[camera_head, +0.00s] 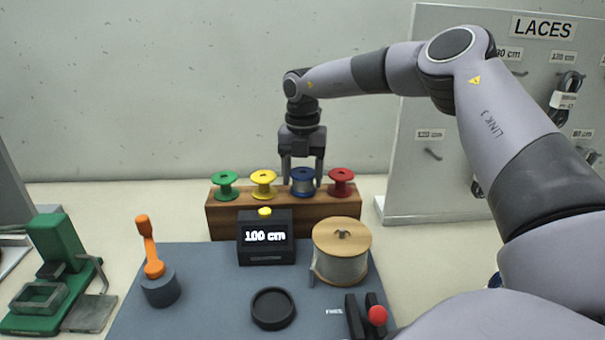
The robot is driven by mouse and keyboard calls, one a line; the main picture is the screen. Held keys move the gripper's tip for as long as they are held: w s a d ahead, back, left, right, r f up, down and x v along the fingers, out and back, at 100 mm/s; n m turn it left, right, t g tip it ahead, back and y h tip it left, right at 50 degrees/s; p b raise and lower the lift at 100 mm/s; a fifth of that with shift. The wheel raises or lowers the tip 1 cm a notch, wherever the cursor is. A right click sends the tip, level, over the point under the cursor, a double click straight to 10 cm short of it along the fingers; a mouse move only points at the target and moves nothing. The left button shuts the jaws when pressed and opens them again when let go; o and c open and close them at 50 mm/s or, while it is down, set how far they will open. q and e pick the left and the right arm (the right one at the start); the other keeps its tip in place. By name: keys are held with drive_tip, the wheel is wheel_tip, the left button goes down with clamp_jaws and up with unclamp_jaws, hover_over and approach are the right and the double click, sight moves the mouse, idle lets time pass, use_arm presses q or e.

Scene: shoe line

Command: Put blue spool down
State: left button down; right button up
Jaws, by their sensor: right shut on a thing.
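The blue spool (303,182) is upright at the wooden rack (228,219), in the row between the yellow spool (264,180) and the red spool (341,180). My right gripper (302,180) points straight down from above, its two fingers on either side of the blue spool and shut on it. The spool's underside is at the level of the rack top; I cannot tell if it bears on the rack. A green spool (226,183) stands at the rack's left end. My left gripper is not in view.
In front of the rack are a black counter (266,247) reading 100 cm, a large wooden-topped reel (342,238), a grey pot with an orange handle (160,288) and a black round dish (273,308). A green device (55,240) stands left. A lace board (408,150) rises right.

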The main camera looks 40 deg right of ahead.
sight(302, 173)
drive_tip(key=shift+f, duration=0.15)
drive_tip(key=shift+f+b, duration=0.25)
drive_tip(key=shift+b, duration=0.05)
drive_tip(key=o, duration=1)
drive_tip(key=shift+r, duration=0.1)
drive_tip(key=shift+c, duration=0.2)
wheel_tip(302, 173, up, 12)
drive_tip(key=shift+r, duration=0.2)
